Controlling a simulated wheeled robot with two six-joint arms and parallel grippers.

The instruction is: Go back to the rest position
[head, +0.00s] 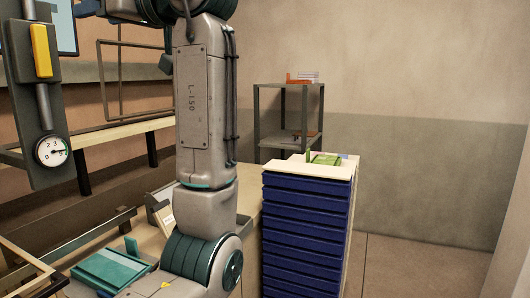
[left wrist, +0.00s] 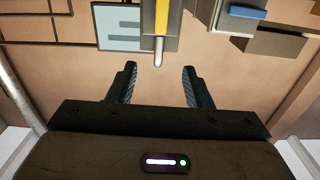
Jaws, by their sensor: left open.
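My left arm (head: 205,110) rises through the middle of the head view, and its upper end is cut off at the top edge. In the left wrist view my left gripper (left wrist: 159,73) is open, with its two dark fingers apart and nothing between them. A yellow bar with a pale, rounded end (left wrist: 162,22) shows beyond the fingertips, apart from them. My right gripper is in neither view.
A blue drawer cabinet (head: 305,235) stands right of my arm, with a green item (head: 325,159) on top. A dark shelf (head: 288,85) stands behind. A gauge (head: 51,151) hangs at left. A teal case (head: 112,267) lies below. Floor at right is clear.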

